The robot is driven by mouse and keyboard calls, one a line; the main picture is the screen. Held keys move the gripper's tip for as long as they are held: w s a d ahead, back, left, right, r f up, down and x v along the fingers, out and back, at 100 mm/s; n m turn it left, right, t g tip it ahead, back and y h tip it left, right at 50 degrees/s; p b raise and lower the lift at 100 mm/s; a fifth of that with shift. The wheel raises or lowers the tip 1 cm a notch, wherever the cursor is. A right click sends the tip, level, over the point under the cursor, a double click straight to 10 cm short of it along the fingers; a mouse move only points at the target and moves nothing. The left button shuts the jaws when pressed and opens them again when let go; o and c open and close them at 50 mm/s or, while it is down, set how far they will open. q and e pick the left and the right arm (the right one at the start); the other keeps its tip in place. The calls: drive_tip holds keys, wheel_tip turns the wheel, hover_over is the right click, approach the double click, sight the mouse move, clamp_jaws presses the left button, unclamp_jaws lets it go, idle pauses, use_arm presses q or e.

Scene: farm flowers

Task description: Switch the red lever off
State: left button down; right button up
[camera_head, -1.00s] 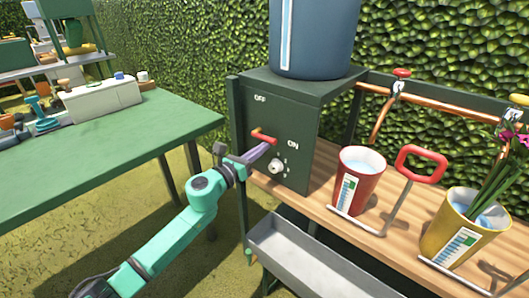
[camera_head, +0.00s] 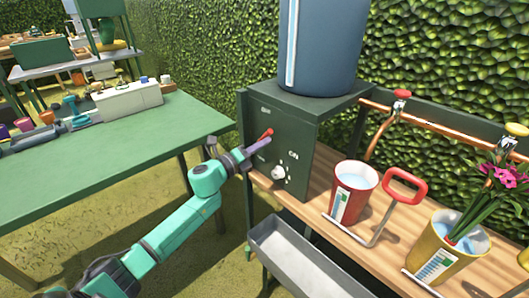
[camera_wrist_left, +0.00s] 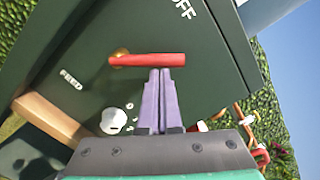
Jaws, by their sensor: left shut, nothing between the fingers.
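The red lever (camera_head: 267,133) is on the front of a dark green control box (camera_head: 308,150), between the OFF label (camera_head: 265,110) and the ON label (camera_head: 293,155). In the head view it slants up to the right, partly hidden by my gripper. In the left wrist view the lever (camera_wrist_left: 150,60) lies across the picture from a brass-coloured pivot at its left end, with the OFF label (camera_wrist_left: 184,9) above. My left gripper (camera_head: 262,146) is shut, its purple fingertips (camera_wrist_left: 160,72) right against or just under the lever; contact is unclear. My right gripper is out of view.
A white knob (camera_head: 278,172) sits below the lever. A blue tank (camera_head: 322,45) stands on the box. A red cup (camera_head: 354,190) and yellow pot (camera_head: 450,250) stand on the wooden bench to the right. A green table (camera_head: 110,140) is left; a grey trough (camera_head: 300,260) is below.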

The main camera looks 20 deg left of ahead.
use_arm(q)
drive_tip(key=shift+w+a+r+n+p, duration=0.15)
drive_tip(key=shift+a+r+n+p, duration=0.25)
drive_tip(key=shift+n+p, duration=0.65)
drive_tip(key=shift+w+a+r+n+p, duration=0.2)
drive_tip(key=shift+a+r+n+p, duration=0.2)
drive_tip(key=shift+n+p, duration=0.65)
drive_tip(key=shift+w+a+r+n+p, duration=0.15)
drive_tip(key=shift+a+r+n+p, duration=0.3)
drive_tip(key=shift+n, duration=0.95)
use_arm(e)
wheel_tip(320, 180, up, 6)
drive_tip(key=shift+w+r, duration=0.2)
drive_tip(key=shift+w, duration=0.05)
use_arm(q)
drive_tip(key=shift+f, duration=0.2)
